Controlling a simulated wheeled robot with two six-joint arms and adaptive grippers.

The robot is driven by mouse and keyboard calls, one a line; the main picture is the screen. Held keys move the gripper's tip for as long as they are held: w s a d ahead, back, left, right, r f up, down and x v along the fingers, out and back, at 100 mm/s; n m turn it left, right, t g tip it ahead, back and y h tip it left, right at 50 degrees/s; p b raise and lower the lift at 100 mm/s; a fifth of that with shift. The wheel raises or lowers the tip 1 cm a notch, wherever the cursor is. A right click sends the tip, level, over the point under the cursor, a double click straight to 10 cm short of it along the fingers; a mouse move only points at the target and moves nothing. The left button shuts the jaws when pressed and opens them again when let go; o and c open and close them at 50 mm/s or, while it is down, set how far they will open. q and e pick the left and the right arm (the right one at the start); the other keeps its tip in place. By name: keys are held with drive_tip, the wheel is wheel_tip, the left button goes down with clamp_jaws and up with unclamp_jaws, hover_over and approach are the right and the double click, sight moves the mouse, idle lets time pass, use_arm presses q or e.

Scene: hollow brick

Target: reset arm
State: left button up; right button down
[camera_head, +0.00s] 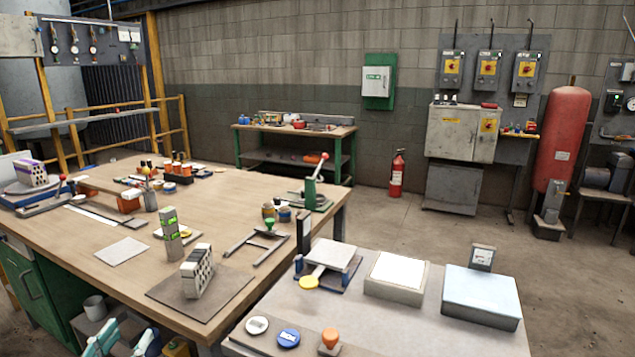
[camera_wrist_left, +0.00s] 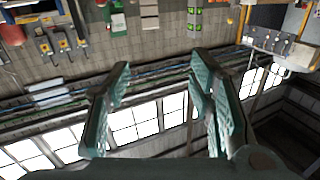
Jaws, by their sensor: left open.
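My left gripper (camera_head: 125,338) shows at the bottom left edge of the head view, low in front of the wooden workbench (camera_head: 85,222). Its teal fingers also show in the left wrist view (camera_wrist_left: 160,95), spread apart with nothing between them. That view looks upside down towards the far wall and windows. A grey hollow brick (camera_head: 197,272) with dark holes stands on a dark flat plate (camera_head: 168,298) near the bench's front corner, apart from the gripper. My right gripper is not in view.
Behind the brick stands a small stack of grey blocks with green (camera_head: 171,236). A metal frame (camera_head: 258,243) lies to its right. A lower grey table (camera_head: 410,338) at front right holds scales and round discs. A grey cup (camera_head: 95,308) stands near my left gripper.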

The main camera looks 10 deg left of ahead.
use_arm(q)
drive_tip(key=s+a+f+m+g+y, duration=0.3)
drive_tip(key=a+f+m+g, duration=0.2)
drive_tip(key=a+f, duration=0.8)
drive_tip(key=s+a+f+g+y+p, duration=0.15)
drive_tip(key=s+f+g+p, duration=0.35)
drive_tip(key=s+f, duration=1.15)
drive_tip(key=s+d+f+n+g+h+p, duration=0.25)
drive_tip(key=s+d+f+g, duration=0.25)
drive_tip(key=s+d+f, duration=0.55)
drive_tip(key=s+d+f+n+g+h+p, duration=0.1)
drive_tip(key=s+d+f, duration=0.1)
drive_tip(key=d, duration=0.7)
drive_tip(key=s+d+f+h+p, duration=0.1)
drive_tip(key=s+d+f+h, duration=0.1)
drive_tip(key=s+d, duration=0.3)
drive_tip(key=d+f, duration=0.1)
drive_tip(key=d, duration=0.3)
drive_tip(key=shift+n+g+p, duration=0.35)
drive_tip(key=shift+g, duration=0.05)
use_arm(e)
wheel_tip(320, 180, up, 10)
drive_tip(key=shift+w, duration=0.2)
use_arm(q)
drive_tip(key=shift+s, duration=0.1)
